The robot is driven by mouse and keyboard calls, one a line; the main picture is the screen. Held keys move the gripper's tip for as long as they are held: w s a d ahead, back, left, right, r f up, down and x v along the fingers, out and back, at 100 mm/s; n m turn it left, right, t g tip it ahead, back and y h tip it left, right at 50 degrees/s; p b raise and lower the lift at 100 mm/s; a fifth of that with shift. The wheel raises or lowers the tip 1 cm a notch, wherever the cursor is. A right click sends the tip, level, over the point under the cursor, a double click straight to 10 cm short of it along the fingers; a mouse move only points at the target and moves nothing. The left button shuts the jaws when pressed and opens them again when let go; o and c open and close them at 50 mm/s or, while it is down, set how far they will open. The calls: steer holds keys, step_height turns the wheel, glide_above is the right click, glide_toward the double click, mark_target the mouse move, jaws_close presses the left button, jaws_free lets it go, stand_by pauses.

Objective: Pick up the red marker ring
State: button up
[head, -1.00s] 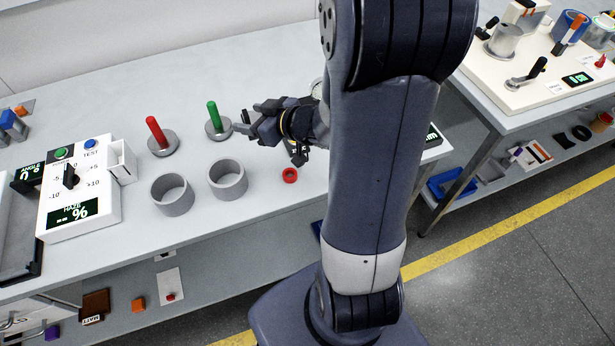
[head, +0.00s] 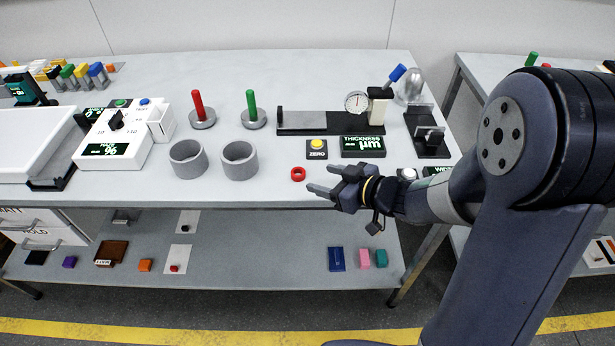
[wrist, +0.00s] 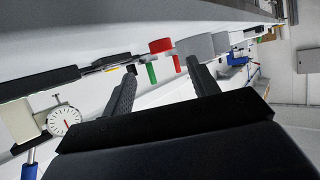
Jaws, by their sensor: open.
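The red marker ring (head: 298,174) lies flat on the white bench top near its front edge, right of two grey cups. My gripper (head: 326,180) is open and empty, just right of the ring in the head view, its fingers pointing left toward it. In the wrist view the red ring (wrist: 161,46) shows beyond the gap between my open fingers (wrist: 160,82). The ring is apart from both fingers.
Two grey cups (head: 240,162) stand left of the ring. Green (head: 252,105) and red (head: 198,105) handled posts stand behind them. The thickness gauge (head: 357,102) and yellow zero button (head: 317,145) lie behind the ring.

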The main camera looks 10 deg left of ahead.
mark_target(302, 174)
steer(key=shift+x, duration=3.45)
steer(key=shift+s, duration=0.1)
steer(key=shift+c, duration=0.6)
steer(key=c, duration=0.9)
steer(key=shift+c, duration=0.2)
step_height(302, 174, up, 10)
steer(key=p, duration=0.2)
